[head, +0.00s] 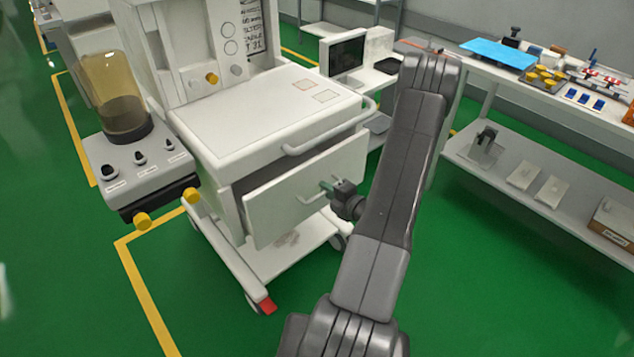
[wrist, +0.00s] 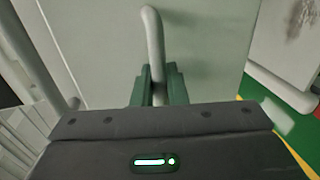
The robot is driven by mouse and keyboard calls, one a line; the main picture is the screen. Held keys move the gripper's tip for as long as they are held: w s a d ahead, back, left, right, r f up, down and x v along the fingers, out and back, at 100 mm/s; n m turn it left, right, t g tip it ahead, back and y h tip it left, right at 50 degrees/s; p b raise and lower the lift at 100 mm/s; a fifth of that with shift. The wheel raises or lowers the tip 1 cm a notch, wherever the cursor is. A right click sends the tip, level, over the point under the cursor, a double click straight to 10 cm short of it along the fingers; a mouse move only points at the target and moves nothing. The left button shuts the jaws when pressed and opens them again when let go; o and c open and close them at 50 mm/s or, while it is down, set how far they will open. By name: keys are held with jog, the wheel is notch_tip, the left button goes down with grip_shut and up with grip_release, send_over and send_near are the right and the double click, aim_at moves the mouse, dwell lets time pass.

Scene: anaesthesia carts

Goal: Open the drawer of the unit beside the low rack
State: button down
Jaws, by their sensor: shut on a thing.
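The white anaesthesia unit (head: 265,110) stands in the middle of the head view. Its drawer (head: 290,205) is partly open: the front stands out from the body, with a dark gap along its left side. A pale bar handle (head: 312,197) is on the drawer front; it also shows as a grey bar in the wrist view (wrist: 152,38). My gripper (head: 330,188) is at this handle. In the wrist view its green fingers (wrist: 158,84) sit on either side of the bar, shut on it. The fingers hide part of the handle, and the drawer's inside is mostly hidden.
A white table with a lower shelf (head: 545,195) stands to the right and carries a blue tray (head: 498,53) and small items. A canister (head: 113,95) on a grey module sticks out at the unit's left. A monitor (head: 345,55) stands behind. Green floor is clear at front left.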

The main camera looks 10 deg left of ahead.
jog(key=f+v, duration=0.3)
jog(key=v, duration=1.2)
jog(key=shift+s+d+p, duration=0.15)
jog(key=shift+d+p, duration=0.2)
jog(key=shift+f, duration=0.1)
jog(key=c, duration=1.5)
grip_release()
jog(key=shift+c, duration=0.2)
jog(key=v, duration=1.3)
jog(key=shift+s+d, duration=0.25)
jog(key=shift+d, duration=0.1)
jog(key=x, duration=1.4)
